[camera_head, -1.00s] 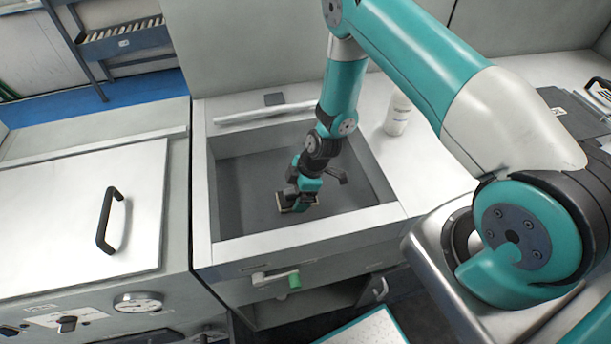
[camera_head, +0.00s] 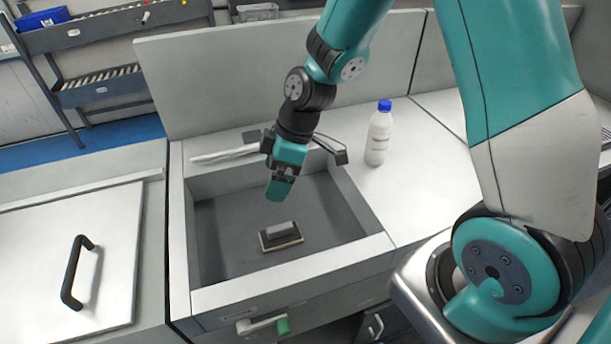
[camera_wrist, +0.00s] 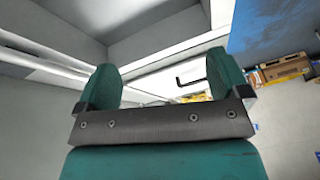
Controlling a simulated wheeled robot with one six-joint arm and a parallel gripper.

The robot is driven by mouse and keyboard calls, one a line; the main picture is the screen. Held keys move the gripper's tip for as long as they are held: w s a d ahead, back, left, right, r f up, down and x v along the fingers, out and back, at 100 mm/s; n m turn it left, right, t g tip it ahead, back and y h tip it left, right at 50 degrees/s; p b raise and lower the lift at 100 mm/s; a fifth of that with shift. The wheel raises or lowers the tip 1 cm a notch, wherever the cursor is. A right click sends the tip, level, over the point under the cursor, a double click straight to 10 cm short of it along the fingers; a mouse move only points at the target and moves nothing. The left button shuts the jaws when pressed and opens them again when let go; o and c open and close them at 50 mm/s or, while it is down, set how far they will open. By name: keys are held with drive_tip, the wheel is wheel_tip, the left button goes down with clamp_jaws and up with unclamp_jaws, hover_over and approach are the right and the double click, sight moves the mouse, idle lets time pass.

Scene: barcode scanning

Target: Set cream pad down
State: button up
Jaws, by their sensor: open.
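The cream pad (camera_head: 281,243) lies flat on the floor of the grey sink basin (camera_head: 222,225). It has a dark upper body with a grey block on top, and a thin cream edge shows underneath. My gripper (camera_head: 279,190) is above the basin, above the pad and apart from it. In the wrist view my gripper (camera_wrist: 165,88) shows two teal fingers spread apart with nothing between them. The pad does not show in the wrist view.
A white bottle with a blue cap (camera_head: 379,133) stands on the counter right of the basin. A grey faucet (camera_head: 330,150) is behind my gripper. A white lid with a black handle (camera_head: 77,272) is at left. The basin floor around the pad is clear.

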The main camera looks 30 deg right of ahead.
drive_tip(key=s+a+r+m, duration=0.2)
drive_tip(key=s+r+m, duration=0.1)
drive_tip(key=s+r, duration=0.5)
drive_tip(key=s+a+r+m, duration=0.1)
drive_tip(key=s+r+m, duration=0.1)
drive_tip(key=s+r, duration=0.6)
drive_tip(key=shift+s+a+m+g+h, duration=0.3)
drive_tip(key=shift+s+a+m, duration=0.1)
drive_tip(key=shift+s, duration=0.05)
